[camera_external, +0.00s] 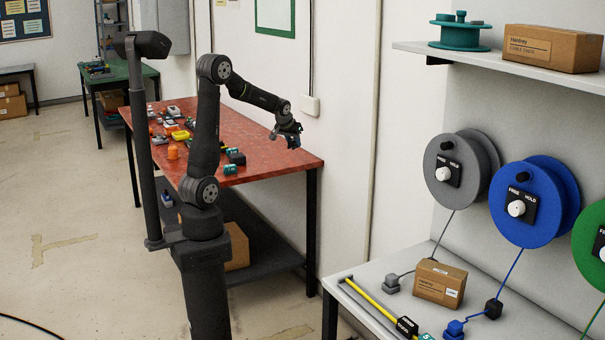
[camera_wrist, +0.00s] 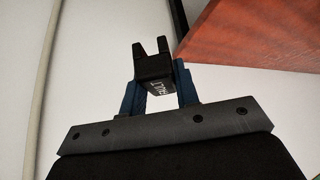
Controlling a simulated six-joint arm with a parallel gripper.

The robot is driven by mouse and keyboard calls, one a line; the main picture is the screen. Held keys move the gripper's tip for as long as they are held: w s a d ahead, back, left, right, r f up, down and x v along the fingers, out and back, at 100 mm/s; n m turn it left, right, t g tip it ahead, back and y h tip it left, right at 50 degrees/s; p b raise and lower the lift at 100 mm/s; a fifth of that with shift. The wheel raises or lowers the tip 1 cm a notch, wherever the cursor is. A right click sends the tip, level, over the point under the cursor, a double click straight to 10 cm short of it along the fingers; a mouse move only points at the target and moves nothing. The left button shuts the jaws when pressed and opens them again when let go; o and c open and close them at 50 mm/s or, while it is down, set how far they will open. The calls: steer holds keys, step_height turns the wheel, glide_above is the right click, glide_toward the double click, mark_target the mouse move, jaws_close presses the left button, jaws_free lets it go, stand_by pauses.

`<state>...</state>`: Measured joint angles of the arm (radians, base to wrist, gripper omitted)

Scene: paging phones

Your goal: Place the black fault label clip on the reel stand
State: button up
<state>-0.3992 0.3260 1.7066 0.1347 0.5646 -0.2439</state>
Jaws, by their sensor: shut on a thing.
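The black fault label clip (camera_wrist: 153,68) is in the wrist view, with white lettering on its face and two prongs pointing away from my gripper. My gripper (camera_wrist: 160,88) is shut on it, with a blue finger on each side. In the external view my gripper (camera_external: 291,133) is in the air beyond the right end of the red table; the clip is too small to make out there. At the right, a grey reel (camera_external: 474,150), a blue reel (camera_external: 546,175) and a green reel (camera_external: 590,235) stand above a light bench. My gripper is well to the left of them.
The red table (camera_external: 270,152) holds several small parts; its edge is close to the clip in the wrist view. The light bench (camera_external: 462,312) carries a cardboard box (camera_external: 440,283), cable plugs and a yellow bar (camera_external: 372,302). A shelf (camera_external: 470,57) above holds a teal reel and a box.

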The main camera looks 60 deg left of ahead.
steer(key=s+a+n+g+y, duration=0.1)
steer(key=s+a+n, duration=0.2)
steer(key=s+a, duration=0.55)
steer(key=s+a+n+g+y, duration=0.1)
steer(key=s+a+n+g, duration=0.15)
steer(key=a, duration=1.15)
steer(key=s+a+n+g+y, duration=0.1)
steer(key=s+a+n, duration=0.3)
steer(key=s+a, duration=0.5)
step_height(320, 180, down, 6)
steer(key=w+a, duration=0.2)
steer(key=shift+a+r, duration=0.15)
steer(key=shift+r, duration=0.1)
steer(key=s+a+f, duration=0.2)
steer(key=a, duration=0.1)
steer(key=s+a+f, duration=0.2)
steer(key=a, duration=0.1)
steer(key=s+a+f, duration=0.2)
steer(key=a+f, duration=0.1)
steer(key=shift+s+a, duration=0.2)
steer(key=shift+s, duration=0.1)
steer(key=shift+f, duration=1.8)
steer(key=shift+f, duration=0.2)
